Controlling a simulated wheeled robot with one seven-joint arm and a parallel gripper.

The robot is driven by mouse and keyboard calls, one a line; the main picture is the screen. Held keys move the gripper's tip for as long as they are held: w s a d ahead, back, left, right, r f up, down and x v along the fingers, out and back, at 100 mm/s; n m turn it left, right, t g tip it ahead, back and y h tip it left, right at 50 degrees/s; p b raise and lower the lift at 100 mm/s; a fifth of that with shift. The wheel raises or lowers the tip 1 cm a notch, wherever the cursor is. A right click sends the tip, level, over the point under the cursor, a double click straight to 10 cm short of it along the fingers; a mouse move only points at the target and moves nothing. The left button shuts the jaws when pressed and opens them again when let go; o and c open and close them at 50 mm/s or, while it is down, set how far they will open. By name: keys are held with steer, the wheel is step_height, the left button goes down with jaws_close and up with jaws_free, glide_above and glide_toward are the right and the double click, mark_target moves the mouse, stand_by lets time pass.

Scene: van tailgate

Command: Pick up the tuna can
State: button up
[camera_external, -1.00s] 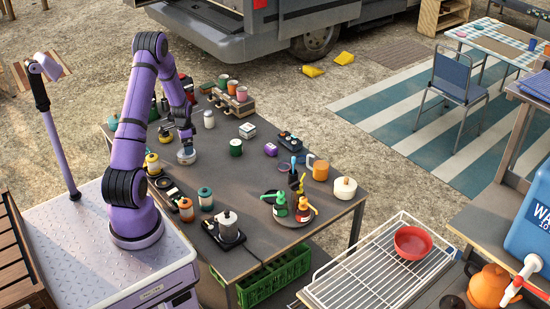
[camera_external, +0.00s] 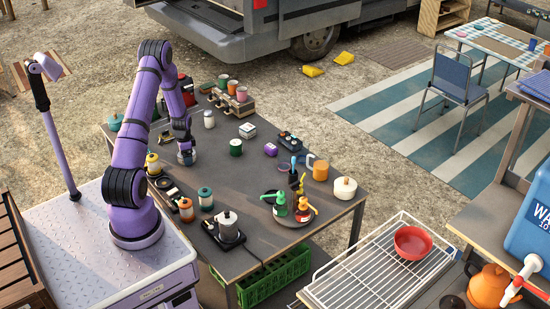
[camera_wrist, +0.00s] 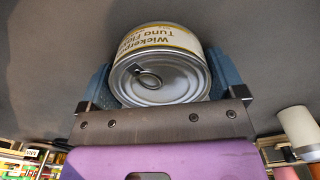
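The tuna can (camera_wrist: 165,72) has a silver ring-pull lid and a cream label with "Tuna" on it. In the wrist view it lies between the two blue finger pads of my gripper (camera_wrist: 160,85), lid towards the camera. The pads flank it left and right with hardly any gap. I cannot tell whether they press on it. In the external view my gripper (camera_external: 187,155) is low at the left part of the dark table (camera_external: 250,190) and hides most of the can.
Close to my gripper are a white shaker (camera_external: 209,119), a dark green can (camera_external: 236,147), a yellow-capped jar (camera_external: 152,163) and teal-and-orange canisters (camera_external: 205,198). A moka pot (camera_external: 228,227) stands at the table's front. The middle of the table has bare room.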

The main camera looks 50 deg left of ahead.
steer(key=shift+c, duration=0.9)
steer(key=shift+r, duration=0.1)
